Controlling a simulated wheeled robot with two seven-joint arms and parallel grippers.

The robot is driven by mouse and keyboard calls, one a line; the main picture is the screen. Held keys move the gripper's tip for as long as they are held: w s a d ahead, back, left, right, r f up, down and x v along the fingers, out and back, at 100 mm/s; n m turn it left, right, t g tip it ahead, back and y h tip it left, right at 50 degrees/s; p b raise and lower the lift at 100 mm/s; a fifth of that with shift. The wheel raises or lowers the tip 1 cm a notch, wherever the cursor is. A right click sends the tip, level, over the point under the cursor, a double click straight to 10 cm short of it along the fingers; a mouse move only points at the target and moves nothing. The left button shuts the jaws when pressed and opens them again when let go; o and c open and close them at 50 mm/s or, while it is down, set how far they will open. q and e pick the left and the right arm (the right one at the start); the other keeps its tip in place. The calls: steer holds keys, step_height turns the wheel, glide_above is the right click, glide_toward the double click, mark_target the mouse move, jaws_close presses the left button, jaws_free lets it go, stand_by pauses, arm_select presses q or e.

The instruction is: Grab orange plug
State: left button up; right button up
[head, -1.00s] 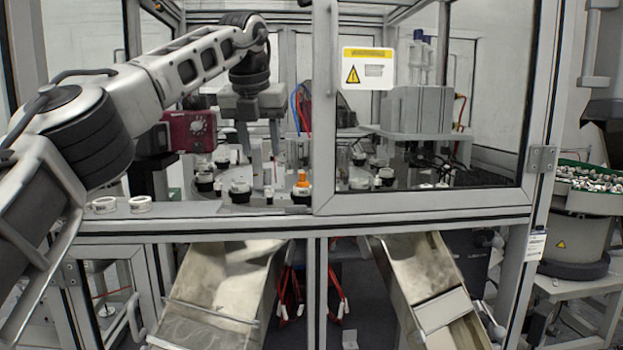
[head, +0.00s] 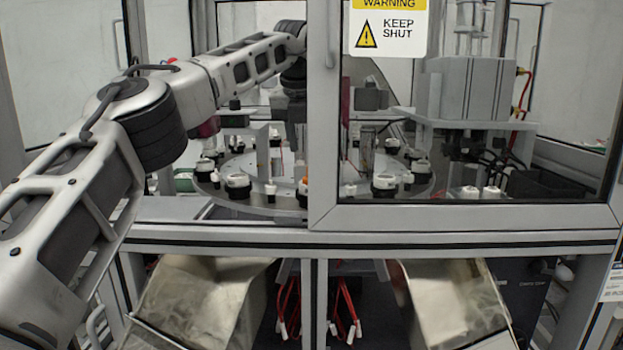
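The orange plug (head: 303,184) shows as a small orange patch low on the round turntable (head: 255,205), just left of the door's upright frame, which hides part of it. My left arm reaches in from the left through the opening beside the door. My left gripper (head: 297,112) hangs downward above the orange plug, beside the door frame. Its fingertips are too small and partly hidden to read, and I see no contact with the plug. My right gripper is out of view.
A glazed door (head: 470,213) with a warning sign (head: 389,26) covers the right side. White-capped black holders (head: 237,185) ring the turntable. A grey machine block (head: 470,88) stands behind the glass. Two metal chutes (head: 205,298) sit below the ledge.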

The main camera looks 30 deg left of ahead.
arm_select(q)
steer(key=p+x, duration=0.1)
steer(key=x, duration=0.5)
steer(key=shift+w, duration=0.15)
steer(key=c, duration=0.9)
